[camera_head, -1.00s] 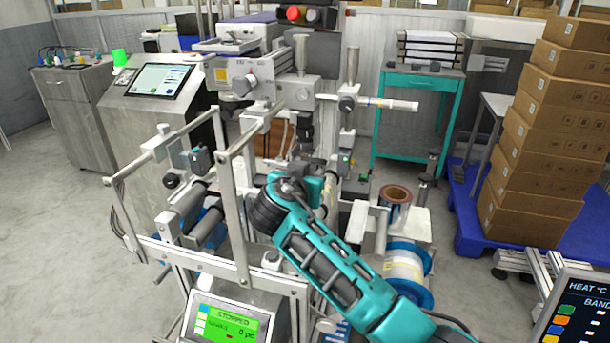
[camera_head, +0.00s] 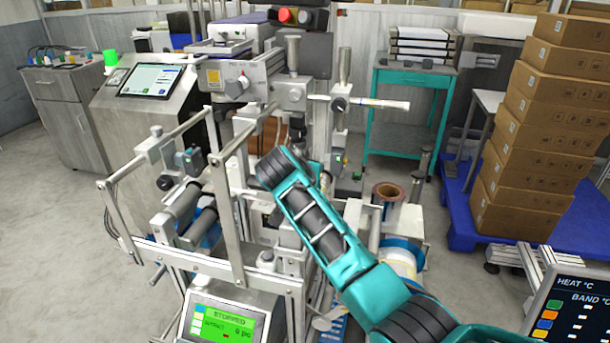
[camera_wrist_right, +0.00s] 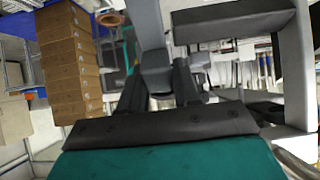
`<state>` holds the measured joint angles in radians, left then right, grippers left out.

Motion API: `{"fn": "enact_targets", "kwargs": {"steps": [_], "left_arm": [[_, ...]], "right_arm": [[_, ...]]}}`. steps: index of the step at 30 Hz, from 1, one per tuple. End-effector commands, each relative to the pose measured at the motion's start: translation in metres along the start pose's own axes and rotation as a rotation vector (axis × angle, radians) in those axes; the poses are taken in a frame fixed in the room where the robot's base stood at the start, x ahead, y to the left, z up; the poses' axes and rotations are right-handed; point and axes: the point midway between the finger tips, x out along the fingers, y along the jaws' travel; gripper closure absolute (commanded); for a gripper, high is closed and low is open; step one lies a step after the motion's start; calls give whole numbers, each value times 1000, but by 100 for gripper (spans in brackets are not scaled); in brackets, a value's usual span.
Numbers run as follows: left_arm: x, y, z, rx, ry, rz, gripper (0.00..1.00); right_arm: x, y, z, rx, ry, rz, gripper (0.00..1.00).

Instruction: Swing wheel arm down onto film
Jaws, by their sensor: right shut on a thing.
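My right gripper (camera_wrist_right: 158,88) has its two dark fingers shut on a grey metal part, which looks like the wheel arm (camera_wrist_right: 155,58), in the right wrist view. The grey bar runs up from between the fingers. In the head view my teal right arm reaches over the machine and hides the gripper and the held part. A roll of white film with blue flanges (camera_head: 403,262) sits on the machine behind my forearm, partly covered. Whether the wheel arm touches film cannot be told. My left gripper is not in view.
A copper-coloured reel (camera_head: 388,192) lies to the right of my arm. Upright metal frame bars (camera_head: 228,220) stand close on its left. A control screen (camera_head: 224,326) is in front. Stacked cartons (camera_head: 535,130) stand on a blue pallet at right. Open floor lies at far left.

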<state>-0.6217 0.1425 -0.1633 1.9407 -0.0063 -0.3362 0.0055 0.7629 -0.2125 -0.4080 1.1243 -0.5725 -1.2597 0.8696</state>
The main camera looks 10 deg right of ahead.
Motion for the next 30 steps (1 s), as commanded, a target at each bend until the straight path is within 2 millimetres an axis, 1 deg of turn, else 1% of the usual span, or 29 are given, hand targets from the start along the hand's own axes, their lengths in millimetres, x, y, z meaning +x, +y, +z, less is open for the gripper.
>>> {"fn": "enact_targets", "kwargs": {"steps": [2, 3, 9, 16, 20, 23, 25, 30], "left_arm": [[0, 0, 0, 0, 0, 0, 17], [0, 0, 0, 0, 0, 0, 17], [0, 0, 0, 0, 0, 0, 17], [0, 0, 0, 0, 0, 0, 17], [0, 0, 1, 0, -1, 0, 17], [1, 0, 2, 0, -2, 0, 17], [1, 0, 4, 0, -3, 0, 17], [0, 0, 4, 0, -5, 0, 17]], "right_arm": [[0, 0, 1, -1, -1, 0, 100], [0, 0, 1, 0, -1, 0, 64], [0, 0, 0, 0, 0, 0, 47], [0, 0, 0, 0, 1, 0, 47], [-6, -1, 0, 1, 2, -2, 47], [-17, -1, 1, 2, 2, -3, 47], [-28, -1, 1, 3, 2, -3, 47], [-63, -1, 1, 2, 2, -4, 47]]}}
